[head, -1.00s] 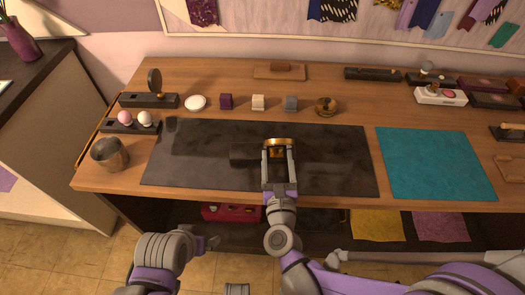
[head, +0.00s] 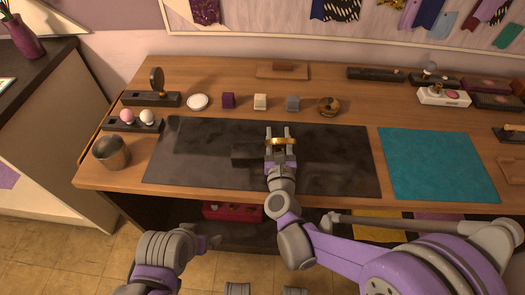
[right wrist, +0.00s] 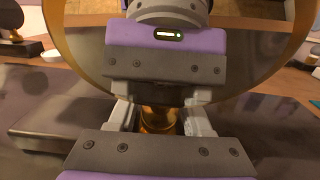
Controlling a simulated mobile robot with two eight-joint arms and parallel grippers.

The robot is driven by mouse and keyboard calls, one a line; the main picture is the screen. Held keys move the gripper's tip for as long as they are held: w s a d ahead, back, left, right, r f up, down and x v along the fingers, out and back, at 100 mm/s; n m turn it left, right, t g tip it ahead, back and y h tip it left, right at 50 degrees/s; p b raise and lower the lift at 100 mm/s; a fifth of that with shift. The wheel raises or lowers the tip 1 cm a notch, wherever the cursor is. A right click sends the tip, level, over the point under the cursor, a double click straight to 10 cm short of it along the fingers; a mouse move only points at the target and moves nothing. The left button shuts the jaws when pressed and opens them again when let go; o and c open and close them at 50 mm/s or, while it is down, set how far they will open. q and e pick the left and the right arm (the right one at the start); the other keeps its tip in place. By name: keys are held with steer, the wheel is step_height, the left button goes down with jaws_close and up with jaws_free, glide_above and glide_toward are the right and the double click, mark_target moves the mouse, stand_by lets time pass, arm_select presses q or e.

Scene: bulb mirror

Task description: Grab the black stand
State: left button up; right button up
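The black stand (head: 246,154) is a dark low block on the dark mat, with its right part hidden behind my right gripper. It shows in the right wrist view as a dark block at left (right wrist: 50,122). A round mirror (right wrist: 75,25) with a gold rim fills the upper right wrist view and reflects my gripper. My right gripper (head: 278,132) is at the block's right end. Its fingers are apart, one on each side of a gold stem (right wrist: 158,118); contact is unclear. My left gripper (head: 212,242) is low in front of the table, its fingers unclear.
The dark mat (head: 200,180) is otherwise clear. A metal cup (head: 111,152) and dark holders (head: 150,99) stand at left. A teal mat (head: 438,165) lies at right.

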jaws_close()
